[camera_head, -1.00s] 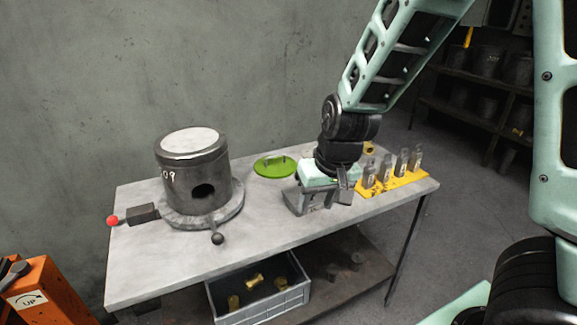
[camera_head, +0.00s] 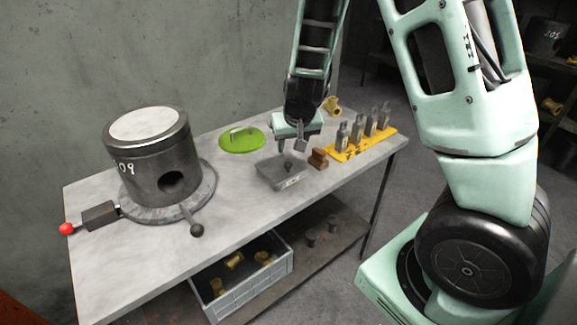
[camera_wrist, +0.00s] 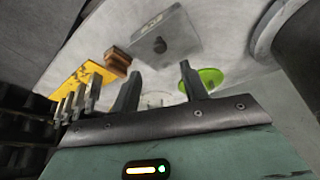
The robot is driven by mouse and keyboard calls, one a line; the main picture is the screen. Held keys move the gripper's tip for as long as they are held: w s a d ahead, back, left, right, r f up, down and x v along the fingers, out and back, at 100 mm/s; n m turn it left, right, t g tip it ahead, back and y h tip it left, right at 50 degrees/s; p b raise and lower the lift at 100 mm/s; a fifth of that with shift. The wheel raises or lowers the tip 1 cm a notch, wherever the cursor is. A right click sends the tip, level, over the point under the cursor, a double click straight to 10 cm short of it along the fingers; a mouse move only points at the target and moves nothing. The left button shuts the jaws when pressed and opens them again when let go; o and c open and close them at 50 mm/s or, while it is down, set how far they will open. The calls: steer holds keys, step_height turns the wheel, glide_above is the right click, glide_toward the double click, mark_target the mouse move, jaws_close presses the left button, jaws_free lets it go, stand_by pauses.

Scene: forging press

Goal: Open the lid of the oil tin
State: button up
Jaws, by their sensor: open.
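The oil tin looks to be the low grey box (camera_head: 268,180) with a small label on its front, on the table right of centre. Its flat lid (camera_head: 276,166) has a small dark knob and appears to lie on the tin. The lid also shows in the wrist view (camera_wrist: 178,38) with its knob beyond my fingertips. My gripper (camera_head: 291,148) is open and empty, just above and behind the tin. In the wrist view my two fingers (camera_wrist: 160,72) stand apart with nothing between them. I see no contact with the knob.
A brown block (camera_head: 318,158) sits close right of the tin, beside a yellow rack (camera_head: 352,151) of several grey pieces. A green disc with a handle (camera_head: 242,141) lies behind left. A large dark cylinder (camera_head: 155,160) stands left. Bare tabletop (camera_head: 215,225) lies in front.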

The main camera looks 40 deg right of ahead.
mark_target(288, 163)
steer(key=b+x, duration=0.1)
steer(key=x, duration=0.8)
steer(key=shift+f, duration=0.1)
jaws_close()
